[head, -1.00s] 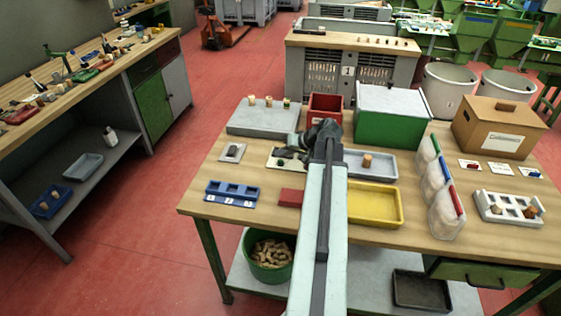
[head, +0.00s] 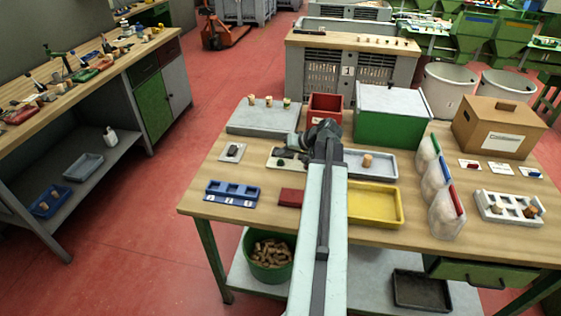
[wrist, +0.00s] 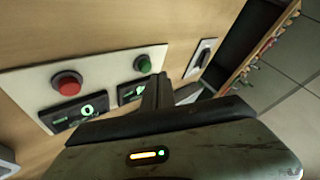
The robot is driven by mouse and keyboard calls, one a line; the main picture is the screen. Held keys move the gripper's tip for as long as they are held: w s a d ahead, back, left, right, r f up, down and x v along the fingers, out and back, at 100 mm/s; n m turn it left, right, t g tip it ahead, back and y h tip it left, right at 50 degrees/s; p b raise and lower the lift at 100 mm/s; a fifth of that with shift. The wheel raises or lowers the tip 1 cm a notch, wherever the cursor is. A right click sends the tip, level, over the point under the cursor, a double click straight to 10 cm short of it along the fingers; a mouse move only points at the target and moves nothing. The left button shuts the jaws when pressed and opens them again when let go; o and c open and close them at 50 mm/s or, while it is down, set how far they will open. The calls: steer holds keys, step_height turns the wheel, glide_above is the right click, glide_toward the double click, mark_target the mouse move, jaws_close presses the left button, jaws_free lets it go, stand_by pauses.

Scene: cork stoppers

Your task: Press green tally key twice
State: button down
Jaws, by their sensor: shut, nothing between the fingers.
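The tally panel is a pale plate (wrist: 105,72) on the wooden table; in the head view (head: 273,164) my arm partly covers it. The green key (wrist: 142,63) is a round button on the panel, with a dark display (wrist: 128,93) below it, partly hidden by my gripper. A red key (wrist: 67,83) is at the left, above another lit display (wrist: 75,115). My gripper (wrist: 160,82) is shut and empty. Its fingertips appear close beside the green key in the wrist view; I cannot tell whether they touch it.
A switch plate (head: 232,152) stands left of the panel. A grey platform (head: 262,119) with several corks and a red bin (head: 325,107) are behind. A blue numbered tray (head: 231,192), a dark red block (head: 291,197) and a yellow tray (head: 376,202) are in front.

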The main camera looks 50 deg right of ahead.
mark_target(282, 161)
steer(key=shift+f+b, duration=0.3)
steer(key=shift+f, duration=0.1)
steer(key=shift+f+b, duration=0.4)
stand_by(0.4)
steer(key=shift+r, duration=0.1)
steer(key=shift+r+p, duration=0.8)
steer(key=shift+p, duration=0.1)
step_height(282, 161, up, 5)
steer(key=p, duration=0.5)
stand_by(0.6)
